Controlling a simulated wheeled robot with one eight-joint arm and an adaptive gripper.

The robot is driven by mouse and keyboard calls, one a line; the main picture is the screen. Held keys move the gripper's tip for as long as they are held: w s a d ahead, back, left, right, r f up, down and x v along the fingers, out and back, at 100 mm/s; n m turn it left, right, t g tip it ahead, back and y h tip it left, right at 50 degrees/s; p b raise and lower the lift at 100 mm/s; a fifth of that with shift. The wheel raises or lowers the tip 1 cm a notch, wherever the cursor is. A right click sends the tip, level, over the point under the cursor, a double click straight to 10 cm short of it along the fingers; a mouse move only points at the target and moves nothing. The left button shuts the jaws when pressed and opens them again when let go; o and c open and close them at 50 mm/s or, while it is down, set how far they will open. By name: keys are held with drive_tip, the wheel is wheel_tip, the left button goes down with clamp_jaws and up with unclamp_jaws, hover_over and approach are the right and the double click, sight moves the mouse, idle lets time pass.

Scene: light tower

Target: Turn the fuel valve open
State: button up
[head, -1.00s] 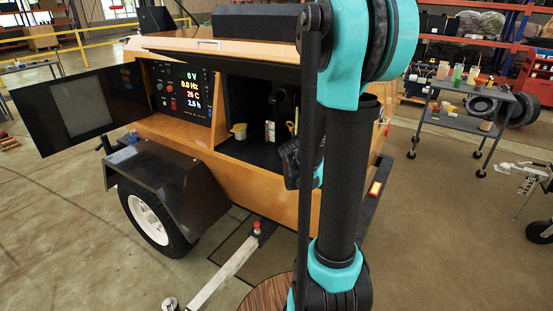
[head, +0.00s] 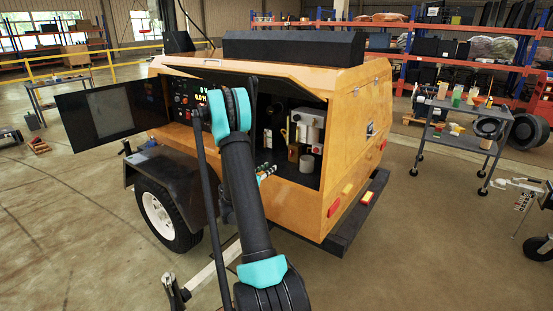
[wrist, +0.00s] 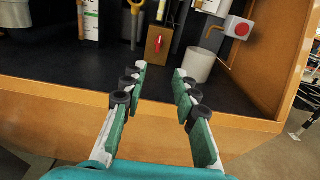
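A small brown, brass-like block with a red lever stands at the back of the open compartment; I take it to be the fuel valve (wrist: 153,50). The lever looks roughly upright in the wrist view. The block also shows in the head view (head: 293,152), where its lever is too small to read. My gripper (wrist: 160,70) is open and empty, with its fingers pointing into the compartment over the black floor. The valve lies straight ahead, beyond the fingertips and apart from them. In the head view my arm hides part of the compartment and the control panel.
A white cylinder (wrist: 199,65) stands just right of the valve, below a grey box with a red round button (wrist: 241,29). A yellow-handled rod (wrist: 135,22) is to the left. The orange compartment edge (wrist: 60,110) runs under my gripper. A grey cart (head: 460,135) stands right.

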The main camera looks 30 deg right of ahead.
sight(291, 153)
drive_tip(key=x, duration=1.7)
drive_tip(key=shift+w+d, duration=0.1)
drive_tip(key=shift+w, duration=0.1)
drive_tip(key=shift+c, duration=0.6)
clamp_jaws()
